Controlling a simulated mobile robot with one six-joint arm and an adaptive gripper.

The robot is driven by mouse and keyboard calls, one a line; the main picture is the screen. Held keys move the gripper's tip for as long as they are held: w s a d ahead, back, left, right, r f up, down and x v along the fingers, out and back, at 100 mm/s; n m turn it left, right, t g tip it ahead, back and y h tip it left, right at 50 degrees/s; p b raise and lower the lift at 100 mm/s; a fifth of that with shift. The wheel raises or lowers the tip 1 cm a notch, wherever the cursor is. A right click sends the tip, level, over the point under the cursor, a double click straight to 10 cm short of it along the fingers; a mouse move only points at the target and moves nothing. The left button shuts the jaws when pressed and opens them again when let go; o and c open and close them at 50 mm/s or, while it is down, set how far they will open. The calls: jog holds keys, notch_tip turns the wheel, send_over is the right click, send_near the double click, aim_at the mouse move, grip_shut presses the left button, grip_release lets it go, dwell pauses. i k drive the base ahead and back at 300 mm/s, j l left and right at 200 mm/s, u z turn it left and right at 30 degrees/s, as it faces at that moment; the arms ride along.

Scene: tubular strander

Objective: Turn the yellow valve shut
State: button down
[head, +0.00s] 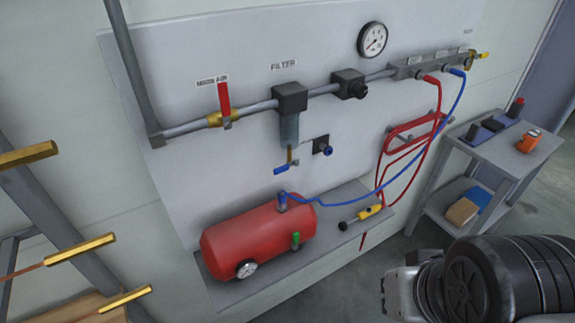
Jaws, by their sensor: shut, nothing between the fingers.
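A small yellow valve handle (484,55) sits at the far right end of the grey manifold (408,71) on the wall panel. It points to the right, roughly along the manifold's line. The valve body beside it is small and partly hidden, so its exact setting is hard to tell. A part of my arm shows at the lower right, well below and apart from the valve. My gripper is not in view.
A red-handled valve (224,101), filter (289,112) and gauge (372,40) are on the panel. Blue (376,202) and red hoses (432,115) hang below the manifold. A red tank (255,240) rests on the shelf. A grey cart (490,148) stands right; yellow bars (82,248) are left.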

aim_at(482, 56)
jog(key=i+l+z, duration=0.3)
jog(key=i+z, duration=0.15)
jog(key=i, duration=0.2)
jog(key=i+l+z, duration=0.1)
jog(key=i+z, duration=0.3)
jog(key=i, duration=0.25)
